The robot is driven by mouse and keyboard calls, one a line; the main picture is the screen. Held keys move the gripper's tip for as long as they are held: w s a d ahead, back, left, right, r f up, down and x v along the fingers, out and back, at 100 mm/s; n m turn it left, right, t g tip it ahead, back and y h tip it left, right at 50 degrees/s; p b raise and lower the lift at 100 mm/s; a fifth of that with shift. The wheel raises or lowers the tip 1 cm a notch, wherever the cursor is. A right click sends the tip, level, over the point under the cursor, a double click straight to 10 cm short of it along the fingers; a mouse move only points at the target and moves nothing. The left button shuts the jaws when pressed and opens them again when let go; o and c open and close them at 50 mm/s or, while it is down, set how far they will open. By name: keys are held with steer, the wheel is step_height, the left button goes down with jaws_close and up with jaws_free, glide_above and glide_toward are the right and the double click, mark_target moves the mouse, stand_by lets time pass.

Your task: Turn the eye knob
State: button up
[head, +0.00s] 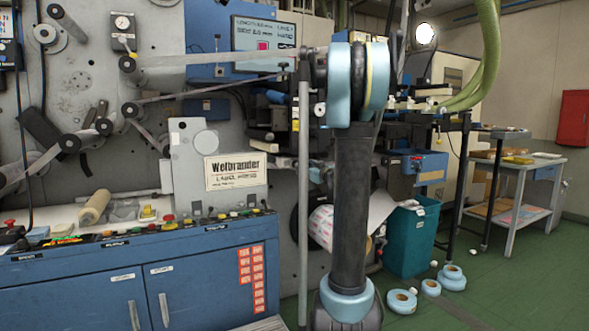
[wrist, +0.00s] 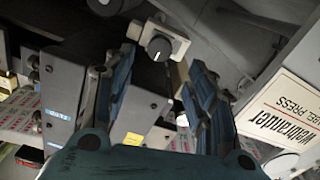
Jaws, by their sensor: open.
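The eye knob (wrist: 158,48) is a round black knob with a white pointer line, on a small beige box (wrist: 175,40) in the upper middle of the wrist view. My gripper (wrist: 161,60) is open, with one blue finger on each side of the knob in the picture. The knob shows between the fingertips, and the fingers do not appear to touch it. The distance left in depth is hard to tell. In the head view my own arm stands in front of the machine, and I cannot make out the knob or the gripper there.
In the head view a blue control cabinet (head: 90,290) stands left, a teal bin (head: 410,240) right, with tape rolls on the green floor.

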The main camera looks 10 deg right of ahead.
steer(key=x, duration=0.8)
steer(key=shift+w+a, duration=0.15)
steer(key=shift+w, duration=0.2)
